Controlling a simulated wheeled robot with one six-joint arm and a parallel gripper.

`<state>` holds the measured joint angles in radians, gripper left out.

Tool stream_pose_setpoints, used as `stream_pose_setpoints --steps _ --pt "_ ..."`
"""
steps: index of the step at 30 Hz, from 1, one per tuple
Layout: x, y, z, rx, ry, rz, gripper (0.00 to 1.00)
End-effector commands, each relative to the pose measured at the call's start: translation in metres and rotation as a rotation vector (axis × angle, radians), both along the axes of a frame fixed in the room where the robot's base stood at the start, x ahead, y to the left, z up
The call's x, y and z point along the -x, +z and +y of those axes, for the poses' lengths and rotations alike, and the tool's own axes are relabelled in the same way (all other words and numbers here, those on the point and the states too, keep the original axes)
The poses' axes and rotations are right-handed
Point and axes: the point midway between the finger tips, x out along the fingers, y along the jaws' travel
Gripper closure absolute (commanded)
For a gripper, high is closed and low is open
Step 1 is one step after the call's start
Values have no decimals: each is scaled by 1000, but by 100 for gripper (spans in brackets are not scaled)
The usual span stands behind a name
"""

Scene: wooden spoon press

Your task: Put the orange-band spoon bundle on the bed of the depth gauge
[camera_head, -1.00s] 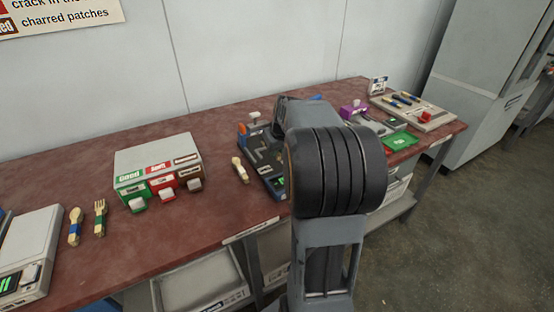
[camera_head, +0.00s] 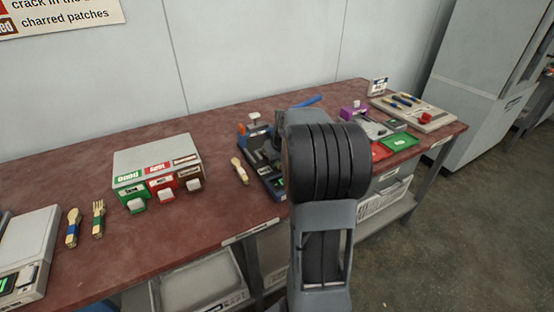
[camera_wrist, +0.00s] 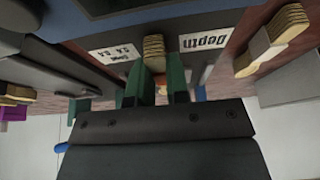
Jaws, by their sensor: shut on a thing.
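My gripper (camera_wrist: 165,88) shows its green fingers in the wrist view, shut on a stacked wooden spoon bundle (camera_wrist: 153,52). The bundle's layered end sticks out beyond the fingers; its band is not clear to me. The depth gauge (camera_wrist: 208,42) is right behind it, its "Depth" label upside down. I cannot tell whether the bundle touches the gauge bed. In the head view the dark gauge (camera_head: 256,165) stands on the bench, partly covered by my arm, which hides my gripper. Another bundle with a pale band (camera_head: 240,172) lies left of the gauge, also in the wrist view (camera_wrist: 275,42).
A grey box with green, red and brown bins (camera_head: 158,170) stands left on the red-brown bench (camera_head: 220,222). A spoon (camera_head: 73,228) and fork (camera_head: 98,219) lie beside a pale device (camera_head: 28,255).

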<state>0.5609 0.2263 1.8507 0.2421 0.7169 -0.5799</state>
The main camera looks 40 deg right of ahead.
Motion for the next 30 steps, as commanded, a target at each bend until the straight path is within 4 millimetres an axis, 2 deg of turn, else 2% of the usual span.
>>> stream_pose_setpoints --steps 2,3,10,17,21,30 --pt "0 -4 0 0 0 0 100" --pt "0 -3 0 0 0 0 82" --pt "0 -2 0 0 0 0 60" --pt "0 -2 0 0 0 0 59" --pt "1 7 0 0 0 -1 59" --pt "22 58 3 2 -1 -3 59"
